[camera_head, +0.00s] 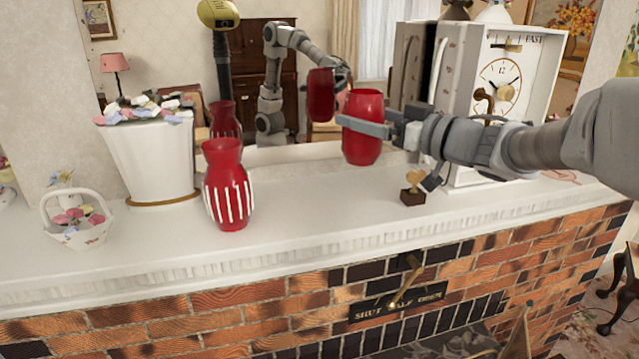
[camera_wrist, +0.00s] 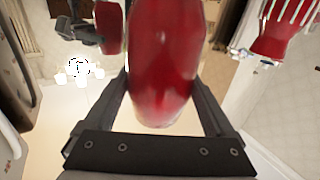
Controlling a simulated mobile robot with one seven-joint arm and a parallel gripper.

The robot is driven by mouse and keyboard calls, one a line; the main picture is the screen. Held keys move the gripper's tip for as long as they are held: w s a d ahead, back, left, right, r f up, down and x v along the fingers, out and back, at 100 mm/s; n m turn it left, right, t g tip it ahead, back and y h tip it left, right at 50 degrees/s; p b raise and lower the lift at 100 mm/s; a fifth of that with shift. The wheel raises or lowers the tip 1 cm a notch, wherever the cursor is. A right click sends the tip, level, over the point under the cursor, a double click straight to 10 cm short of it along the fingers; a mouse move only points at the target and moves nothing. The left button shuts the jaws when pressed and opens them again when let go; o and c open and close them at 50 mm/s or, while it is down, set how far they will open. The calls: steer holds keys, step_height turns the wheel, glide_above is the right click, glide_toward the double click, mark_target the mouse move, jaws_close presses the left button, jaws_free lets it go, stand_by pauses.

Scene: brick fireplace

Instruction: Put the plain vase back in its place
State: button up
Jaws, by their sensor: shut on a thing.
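The plain red vase (camera_head: 362,145) is upright between the fingers of my gripper (camera_head: 350,124), to the right of the middle of the mantel. It appears to be held a little above the white shelf. In the wrist view the plain vase (camera_wrist: 165,60) fills the space between the two fingers (camera_wrist: 165,90), and my gripper is shut on it. A red vase with white stripes (camera_head: 228,195) stands on the mantel to the left, apart from my gripper. The striped vase also shows at the upper right of the wrist view (camera_wrist: 282,35).
A tall white planter (camera_head: 150,160) and a small white basket (camera_head: 75,225) stand at the left. A white clock (camera_head: 510,75) stands behind my arm at the right. A small wooden stand (camera_head: 412,192) sits near the front. A mirror behind reflects the vases and my arm.

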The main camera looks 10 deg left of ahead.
steer(key=shift+s+a+f+b, duration=0.25)
steer(key=shift+s+a+f, duration=0.4)
steer(key=shift+a+f, duration=0.65)
steer(key=shift+s+a+f+b, duration=0.25)
steer(key=shift+s+a+f, duration=0.65)
steer(key=shift+f, duration=0.7)
steer(key=shift+s+a+f+b, duration=0.25)
steer(key=shift+s+a+f, duration=0.2)
steer(key=shift+a+f, duration=0.95)
steer(key=shift+d, duration=0.1)
steer(key=shift+f, duration=0.2)
steer(key=o, duration=1.5)
steer(key=shift+r, duration=0.1)
steer(key=shift+s+d, duration=0.1)
steer(key=shift+d, duration=0.15)
steer(key=v, duration=1.1)
steer(key=shift+s+d, duration=0.15)
steer(key=shift+s, duration=0.1)
